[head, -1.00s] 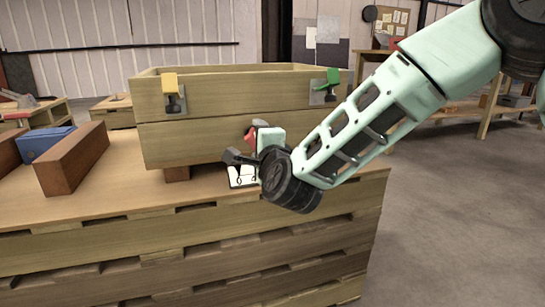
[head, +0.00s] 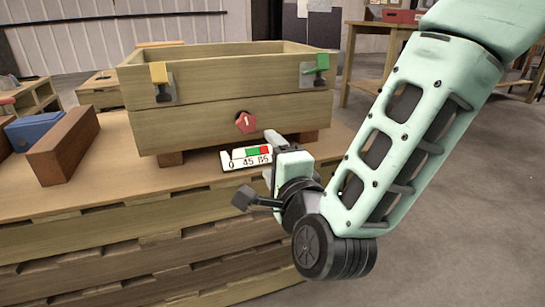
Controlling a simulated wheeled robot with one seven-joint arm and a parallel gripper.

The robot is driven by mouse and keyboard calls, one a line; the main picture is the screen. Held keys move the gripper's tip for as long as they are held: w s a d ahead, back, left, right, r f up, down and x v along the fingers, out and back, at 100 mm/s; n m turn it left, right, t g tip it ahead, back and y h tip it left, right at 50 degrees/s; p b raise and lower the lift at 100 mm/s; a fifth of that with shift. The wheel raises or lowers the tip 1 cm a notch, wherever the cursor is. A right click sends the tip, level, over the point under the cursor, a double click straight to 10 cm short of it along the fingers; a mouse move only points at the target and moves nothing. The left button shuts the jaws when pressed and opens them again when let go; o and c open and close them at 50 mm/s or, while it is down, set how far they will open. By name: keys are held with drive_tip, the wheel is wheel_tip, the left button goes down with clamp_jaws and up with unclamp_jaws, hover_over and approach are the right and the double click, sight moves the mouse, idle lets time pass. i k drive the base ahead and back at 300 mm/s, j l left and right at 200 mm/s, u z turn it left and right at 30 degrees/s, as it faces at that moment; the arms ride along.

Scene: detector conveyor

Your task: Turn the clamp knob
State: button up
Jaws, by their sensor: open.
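The clamp knob (head: 246,122) is a small red, angular knob with a pale mark on its face, on the lower middle of the front of a wooden box (head: 190,134). A white scale card (head: 238,164) below it reads 0, 45 and what looks like 135, with green and red patches. My gripper (head: 271,155) is open, to the right of and below the knob, in front of the box's lower edge. It appears apart from the knob. Its far finger is partly hidden by its own body.
A yellow latch (head: 159,74) and a green latch (head: 322,64) sit on the box's upper front. The box rests on blocks on a pallet stack (head: 90,250). A brown block (head: 63,150) and a blue object (head: 36,131) lie left. Open floor lies right.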

sight(246, 123)
drive_tip(key=j, duration=0.6)
drive_tip(key=k+j, duration=0.1)
drive_tip(key=j, duration=0.55)
drive_tip(key=z, duration=0.05)
